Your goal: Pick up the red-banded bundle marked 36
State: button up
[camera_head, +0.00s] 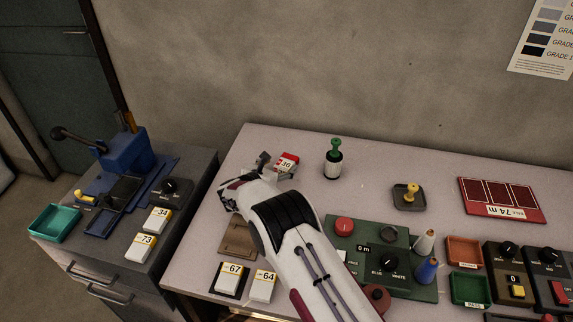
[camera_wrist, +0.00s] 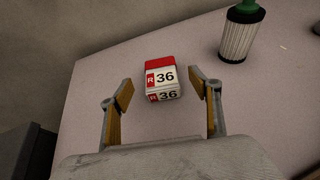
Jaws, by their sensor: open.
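The red-banded bundle (camera_head: 287,163) is a small white block with a red band, marked 36. It lies on the table near its back left. In the wrist view the bundle (camera_wrist: 161,79) shows an "R 36" label on its top and front faces. My gripper (camera_wrist: 159,92) is open, with one finger to the left of the bundle and one to the right. The bundle sits between the finger lines, a little beyond the tips, and no contact shows. In the head view my gripper (camera_head: 262,162) is partly hidden by my arm, just left of the bundle.
A green-topped cylinder (camera_head: 333,162) stands right of the bundle; it also shows in the wrist view (camera_wrist: 241,32). Bundles marked 67 (camera_head: 230,279) and 64 (camera_head: 263,286) lie at the front. A dark green control panel (camera_head: 401,286) is right of my arm. The table's back edge is near.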

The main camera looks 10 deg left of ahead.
aim_at(284, 164)
jog(key=shift+f, duration=0.6)
jog(key=shift+x, duration=1.4)
jog(key=shift+r, duration=0.1)
jog(key=c, duration=1.2)
